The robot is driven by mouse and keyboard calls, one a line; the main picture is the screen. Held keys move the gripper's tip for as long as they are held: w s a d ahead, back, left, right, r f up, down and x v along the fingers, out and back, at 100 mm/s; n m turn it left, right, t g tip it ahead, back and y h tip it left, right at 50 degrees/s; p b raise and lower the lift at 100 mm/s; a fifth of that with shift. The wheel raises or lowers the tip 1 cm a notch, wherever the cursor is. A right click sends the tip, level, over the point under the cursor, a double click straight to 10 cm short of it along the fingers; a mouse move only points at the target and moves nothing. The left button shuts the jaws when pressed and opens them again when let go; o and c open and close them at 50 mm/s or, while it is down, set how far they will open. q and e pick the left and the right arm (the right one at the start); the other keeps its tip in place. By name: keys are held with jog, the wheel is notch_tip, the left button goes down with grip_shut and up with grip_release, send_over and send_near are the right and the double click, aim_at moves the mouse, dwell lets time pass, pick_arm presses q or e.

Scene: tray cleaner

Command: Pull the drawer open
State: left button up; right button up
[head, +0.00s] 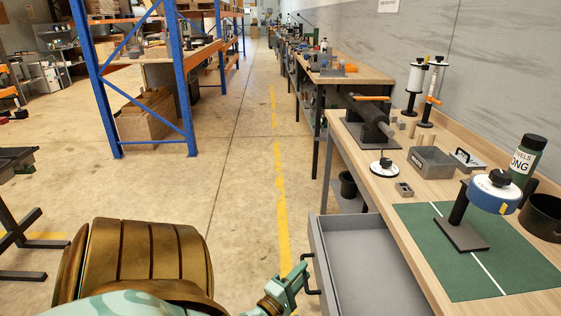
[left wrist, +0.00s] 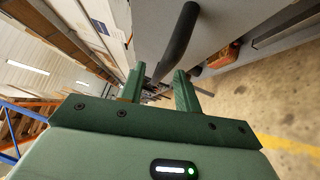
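The grey drawer (head: 372,262) stands out from the front of the wooden workbench, and its empty inside shows in the head view. Its black bar handle (head: 311,275) is on the drawer's left face; the handle (left wrist: 178,42) also shows dark and curved in the left wrist view. My left gripper (head: 300,274) is green and sits right beside the handle. In the left wrist view its two fingers (left wrist: 161,76) are apart, with the handle's lower end between or just past the tips; I cannot tell if they touch it. My right gripper is not in view.
The workbench (head: 385,190) holds a green mat (head: 480,265), a blue-and-white device (head: 494,190), a dark bottle (head: 527,160) and grey boxes. A blue rack (head: 186,80) stands at the back left.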

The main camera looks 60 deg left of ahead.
pick_arm(q)
jog(key=p+v, duration=0.1)
jog(key=v, duration=1.3)
jog(key=shift+s+d+p, duration=0.2)
jog(key=shift+s+p, duration=0.1)
jog(key=shift+s, duration=0.05)
